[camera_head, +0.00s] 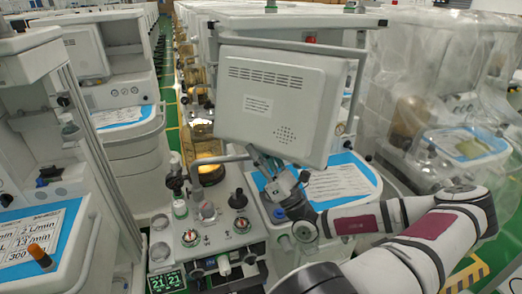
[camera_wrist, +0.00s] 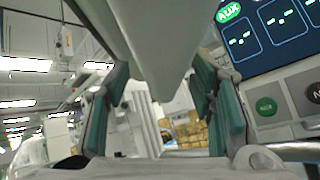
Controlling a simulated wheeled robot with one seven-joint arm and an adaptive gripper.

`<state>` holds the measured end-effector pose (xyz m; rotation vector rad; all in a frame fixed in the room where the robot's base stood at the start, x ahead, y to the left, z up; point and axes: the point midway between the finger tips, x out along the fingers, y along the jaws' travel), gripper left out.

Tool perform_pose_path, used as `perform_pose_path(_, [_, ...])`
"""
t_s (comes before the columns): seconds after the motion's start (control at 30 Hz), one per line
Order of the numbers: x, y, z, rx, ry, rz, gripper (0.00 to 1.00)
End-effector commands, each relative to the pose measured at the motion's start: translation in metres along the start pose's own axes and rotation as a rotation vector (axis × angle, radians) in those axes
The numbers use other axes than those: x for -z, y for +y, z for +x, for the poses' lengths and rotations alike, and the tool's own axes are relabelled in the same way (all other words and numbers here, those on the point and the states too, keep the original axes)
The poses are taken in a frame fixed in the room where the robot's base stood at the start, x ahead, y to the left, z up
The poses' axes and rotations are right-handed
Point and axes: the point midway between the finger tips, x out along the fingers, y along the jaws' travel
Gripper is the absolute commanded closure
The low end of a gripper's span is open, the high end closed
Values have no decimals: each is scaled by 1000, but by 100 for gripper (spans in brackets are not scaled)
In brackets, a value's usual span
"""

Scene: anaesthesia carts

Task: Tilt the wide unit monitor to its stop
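The wide unit monitor (camera_head: 278,98) shows its pale back in the head view, with a vent grille and labels, inside a grey tubular frame. It looks tilted. My gripper (camera_head: 262,160) is at its lower edge, left of the middle, and partly hidden by it. In the wrist view, my gripper (camera_wrist: 162,88) has its two teal-padded fingers spread on either side of a pale, tapering part that comes down between them. I cannot tell whether the pads touch it. Part of a dark screen marked AUX (camera_wrist: 265,35) shows at the right.
Below the monitor are a blue-edged worktop (camera_head: 345,182) and a control panel with knobs (camera_head: 215,228). Another cart (camera_head: 50,190) stands at the left. A plastic-covered unit (camera_head: 450,110) stands at the right. A green floor aisle (camera_head: 170,100) runs between the rows.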

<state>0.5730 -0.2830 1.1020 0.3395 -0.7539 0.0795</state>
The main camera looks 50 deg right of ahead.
Motion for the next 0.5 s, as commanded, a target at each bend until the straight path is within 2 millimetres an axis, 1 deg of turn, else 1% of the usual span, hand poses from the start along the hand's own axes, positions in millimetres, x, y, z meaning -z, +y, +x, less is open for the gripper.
perform_pose_path(0.27, [0,-2,-3,4,2,-4,50])
perform_pose_path(0.37, [0,-3,-12,6,2,-6,50])
perform_pose_path(0.47, [1,-3,-28,6,3,-6,50])
perform_pose_path(0.5, [1,-3,-36,7,3,-5,50])
